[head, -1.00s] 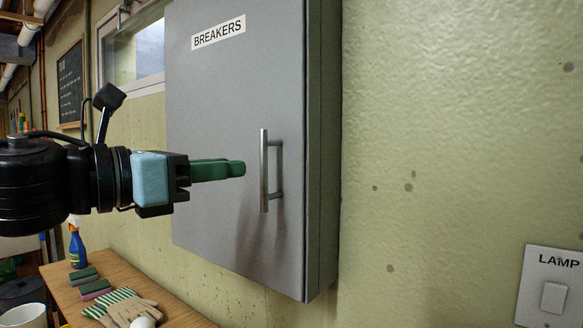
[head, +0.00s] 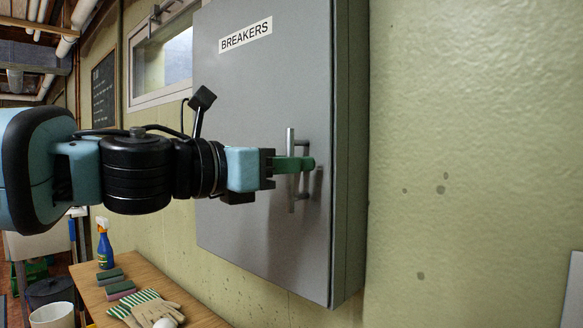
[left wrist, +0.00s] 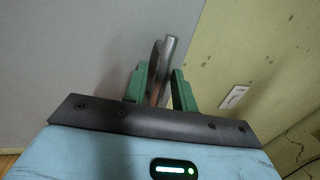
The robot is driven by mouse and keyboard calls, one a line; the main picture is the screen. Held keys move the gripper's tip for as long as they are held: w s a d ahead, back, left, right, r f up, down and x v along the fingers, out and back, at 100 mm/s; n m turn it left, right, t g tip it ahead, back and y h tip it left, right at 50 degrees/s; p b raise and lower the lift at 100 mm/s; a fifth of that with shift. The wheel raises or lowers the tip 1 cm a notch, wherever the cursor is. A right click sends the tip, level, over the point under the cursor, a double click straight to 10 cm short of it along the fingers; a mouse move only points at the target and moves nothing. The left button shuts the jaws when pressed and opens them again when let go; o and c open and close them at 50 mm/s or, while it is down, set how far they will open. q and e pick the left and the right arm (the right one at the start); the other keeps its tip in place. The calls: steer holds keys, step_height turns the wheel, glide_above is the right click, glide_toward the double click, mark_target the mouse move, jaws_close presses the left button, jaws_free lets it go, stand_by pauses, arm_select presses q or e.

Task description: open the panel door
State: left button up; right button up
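The grey panel door (head: 265,110), labelled BREAKERS, is closed flush on its box. Its vertical metal bar handle (head: 291,140) is near the door's right edge. My left gripper (head: 303,164) reaches in from the left, its green fingers at the middle of the handle, hiding part of it. My right gripper is not in view.
A wooden bench (head: 195,312) below left holds a blue spray bottle (head: 104,247), sponges (head: 120,289) and striped gloves (head: 145,305). A window (head: 162,65) is left of the panel.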

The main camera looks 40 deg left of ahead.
arm_select(q)
steer(key=shift+w+d, duration=0.1)
steer(key=shift+w, duration=0.1)
jaws_close()
stand_by(0.5)
